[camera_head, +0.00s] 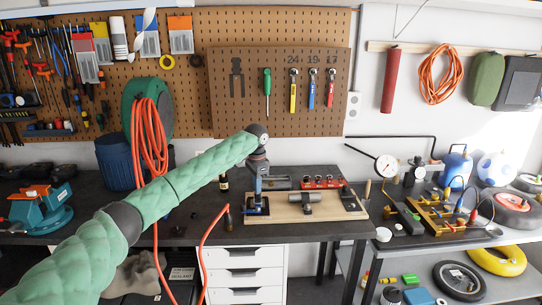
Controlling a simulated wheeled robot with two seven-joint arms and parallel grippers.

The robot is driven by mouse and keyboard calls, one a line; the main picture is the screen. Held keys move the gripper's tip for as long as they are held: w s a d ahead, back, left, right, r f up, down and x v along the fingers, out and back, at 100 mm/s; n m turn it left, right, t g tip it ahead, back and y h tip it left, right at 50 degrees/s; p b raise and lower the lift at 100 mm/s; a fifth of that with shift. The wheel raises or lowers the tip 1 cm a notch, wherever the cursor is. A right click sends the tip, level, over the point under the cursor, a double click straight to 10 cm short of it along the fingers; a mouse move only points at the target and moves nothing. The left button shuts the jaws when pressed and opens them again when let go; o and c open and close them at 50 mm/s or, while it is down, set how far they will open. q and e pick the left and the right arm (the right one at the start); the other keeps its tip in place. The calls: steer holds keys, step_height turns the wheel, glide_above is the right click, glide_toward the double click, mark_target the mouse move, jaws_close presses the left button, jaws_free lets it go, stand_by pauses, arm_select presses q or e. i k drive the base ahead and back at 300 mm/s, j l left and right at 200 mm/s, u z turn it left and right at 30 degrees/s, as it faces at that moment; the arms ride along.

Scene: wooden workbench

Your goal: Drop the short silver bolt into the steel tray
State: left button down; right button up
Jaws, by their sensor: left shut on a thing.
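My left gripper (257,190) points down over the left end of a wooden board on the bench. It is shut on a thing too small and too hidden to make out. I cannot make out the short silver bolt. A grey metal tray (279,182), which looks like the steel tray, lies just behind the board, to the right of the gripper. The gripper appears to be in front of its left end and apart from it. My right gripper is not in view.
The wooden board (335,208) carries a grey cylinder (306,204) and a blue fixture (256,208) under the gripper. A red rack (322,183) stands behind it. An orange hose (212,232) hangs over the front edge.

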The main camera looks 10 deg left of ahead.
mark_target(273, 184)
steer(key=i, duration=1)
